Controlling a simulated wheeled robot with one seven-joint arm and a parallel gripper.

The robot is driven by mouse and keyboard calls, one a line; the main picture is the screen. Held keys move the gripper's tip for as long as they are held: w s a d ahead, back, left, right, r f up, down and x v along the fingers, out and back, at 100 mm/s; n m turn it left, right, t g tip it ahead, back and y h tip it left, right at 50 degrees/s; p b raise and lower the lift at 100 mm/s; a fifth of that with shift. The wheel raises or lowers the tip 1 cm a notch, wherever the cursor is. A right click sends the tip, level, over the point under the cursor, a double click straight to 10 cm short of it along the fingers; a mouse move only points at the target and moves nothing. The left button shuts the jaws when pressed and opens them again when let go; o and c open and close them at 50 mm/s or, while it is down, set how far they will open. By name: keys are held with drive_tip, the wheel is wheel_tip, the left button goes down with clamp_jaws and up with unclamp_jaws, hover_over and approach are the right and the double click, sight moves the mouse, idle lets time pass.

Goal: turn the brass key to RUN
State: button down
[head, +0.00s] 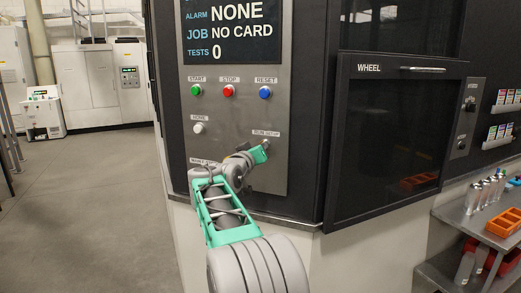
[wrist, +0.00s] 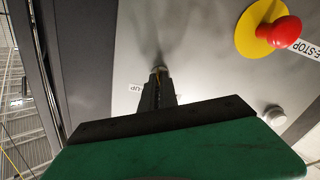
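The key switch with the RUN/SETUP label (head: 266,133) is on the lower right of the grey control panel (head: 233,120). My gripper (head: 265,147) reaches up to it in the head view and hides most of the switch. In the wrist view my gripper (wrist: 158,92) points straight at the panel, its two fingers close together around the thin brass key (wrist: 157,73). Only a sliver of the key and its round collar shows at the fingertips. The end of a label reading "UP" (wrist: 136,88) shows just left of the fingers. The key's exact angle cannot be told.
A red E-stop (wrist: 285,30) on a yellow disc is at the wrist view's upper right, with a pale round button (wrist: 275,115) below it. START (head: 196,90), STOP (head: 229,90) and RESET (head: 265,92) buttons sit above. A dark WHEEL door (head: 390,130) stands to the right.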

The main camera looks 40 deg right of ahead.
drive_tip(key=shift+n, duration=0.4)
drive_tip(key=c, duration=1.6)
unclamp_jaws()
drive_tip(key=shift+c, duration=0.2)
drive_tip(key=b+v, duration=0.2)
drive_tip(key=v, duration=0.5)
drive_tip(key=shift+a+b, duration=0.4)
drive_tip(key=shift+s, duration=0.2)
